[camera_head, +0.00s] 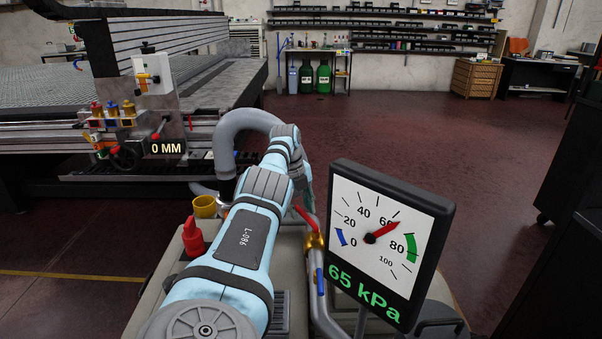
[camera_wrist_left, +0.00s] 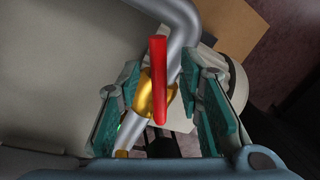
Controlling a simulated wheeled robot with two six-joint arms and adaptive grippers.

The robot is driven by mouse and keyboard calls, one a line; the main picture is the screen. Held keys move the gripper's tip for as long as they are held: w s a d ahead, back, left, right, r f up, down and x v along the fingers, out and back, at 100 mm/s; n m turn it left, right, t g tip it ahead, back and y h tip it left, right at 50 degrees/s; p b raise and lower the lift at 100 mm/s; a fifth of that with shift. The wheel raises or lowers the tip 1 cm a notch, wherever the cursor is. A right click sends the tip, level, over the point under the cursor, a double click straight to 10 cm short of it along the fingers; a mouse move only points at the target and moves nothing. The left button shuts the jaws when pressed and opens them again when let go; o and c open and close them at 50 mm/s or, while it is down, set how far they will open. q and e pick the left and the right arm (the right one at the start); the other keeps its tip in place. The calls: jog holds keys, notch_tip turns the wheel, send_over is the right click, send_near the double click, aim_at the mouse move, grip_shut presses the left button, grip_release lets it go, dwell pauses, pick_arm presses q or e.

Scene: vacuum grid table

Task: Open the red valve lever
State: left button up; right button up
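The red valve lever (camera_wrist_left: 158,82) stands upright in the left wrist view, over a brass valve body (camera_wrist_left: 146,100) on a grey pipe (camera_wrist_left: 182,25). The pipe runs at a slant behind it. My left gripper (camera_wrist_left: 162,108) is open, with one teal-padded finger on each side of the lever and gaps between. In the head view the red lever (camera_head: 306,216) shows just right of my left arm, above the brass valve (camera_head: 314,241). My left gripper (camera_head: 304,190) is mostly hidden there behind the arm's end. My right gripper is not in view.
A gauge panel (camera_head: 383,240) reading 65 kPa stands just right of the valve. A red-capped fitting (camera_head: 193,238) and a yellow cup (camera_head: 205,206) are left of my arm. A thick grey hose (camera_head: 228,135) arches behind. A large grid table (camera_head: 50,90) is at the back left.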

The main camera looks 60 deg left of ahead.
pick_arm(q)
notch_tip(320, 180, up, 12)
jog(key=s, duration=0.2)
jog(key=shift+s, duration=0.15)
